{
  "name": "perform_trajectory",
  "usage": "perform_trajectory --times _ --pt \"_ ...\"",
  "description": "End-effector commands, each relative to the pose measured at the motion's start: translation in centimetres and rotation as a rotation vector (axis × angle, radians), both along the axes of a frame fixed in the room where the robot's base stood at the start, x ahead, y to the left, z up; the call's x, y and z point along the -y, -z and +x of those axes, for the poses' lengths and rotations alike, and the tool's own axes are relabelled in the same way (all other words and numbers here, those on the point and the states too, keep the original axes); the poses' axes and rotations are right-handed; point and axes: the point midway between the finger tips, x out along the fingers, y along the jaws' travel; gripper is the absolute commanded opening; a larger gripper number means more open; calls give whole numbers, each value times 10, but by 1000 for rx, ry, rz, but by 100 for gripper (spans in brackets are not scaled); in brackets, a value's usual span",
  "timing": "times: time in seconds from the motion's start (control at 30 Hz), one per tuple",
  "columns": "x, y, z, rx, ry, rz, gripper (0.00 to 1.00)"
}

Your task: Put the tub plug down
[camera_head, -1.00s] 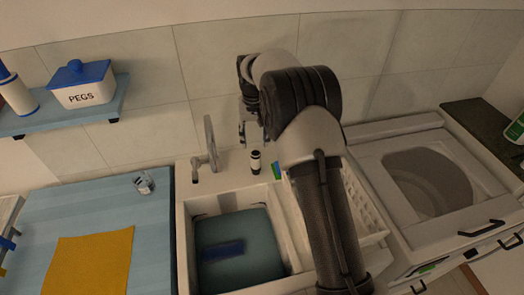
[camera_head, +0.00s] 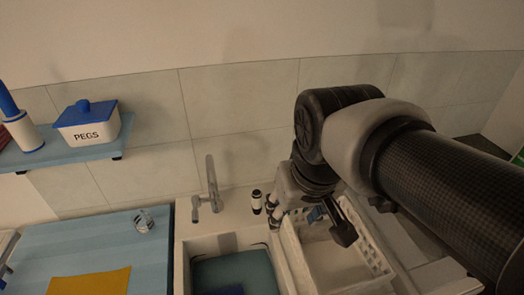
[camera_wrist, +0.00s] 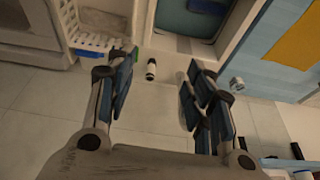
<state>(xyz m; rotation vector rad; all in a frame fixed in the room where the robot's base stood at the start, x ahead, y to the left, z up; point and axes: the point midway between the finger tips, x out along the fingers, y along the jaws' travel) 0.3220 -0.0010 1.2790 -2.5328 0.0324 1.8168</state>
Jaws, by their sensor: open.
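A small black-and-white cylinder (camera_head: 256,202) stands upright on the pale ledge behind the sink, right of the tap. It may be the tub plug, but I cannot tell for sure. In the wrist view the cylinder (camera_wrist: 151,69) shows beyond the gap between my fingers. My gripper (camera_wrist: 158,82) is open, with nothing visible between its fingers. In the head view my gripper (camera_head: 308,218) is near the white basket, right of the cylinder, and partly hidden by my arm.
The sink (camera_head: 185,270) holds teal water with a blue thing in it. The tap (camera_head: 211,186) rises behind it. A white basket (camera_head: 376,245) is to its right. The blue counter (camera_head: 75,245) bears a small clear-looking jar (camera_head: 143,220) and a yellow cloth (camera_head: 90,282).

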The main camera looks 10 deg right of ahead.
Motion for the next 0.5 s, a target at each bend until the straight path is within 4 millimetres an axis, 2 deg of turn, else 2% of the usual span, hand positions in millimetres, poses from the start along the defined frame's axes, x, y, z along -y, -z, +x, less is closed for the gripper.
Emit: perform_trajectory --times 0.03,0.1,0.2,0.33,0.5 --pt "0 3 -20 23 -6 -2 48" --pt "0 11 -42 43 -13 -5 48" --pt "0 21 -64 64 -21 -8 48" --pt "0 31 -79 80 -27 -10 48" --pt "0 34 -83 83 -29 -11 48"
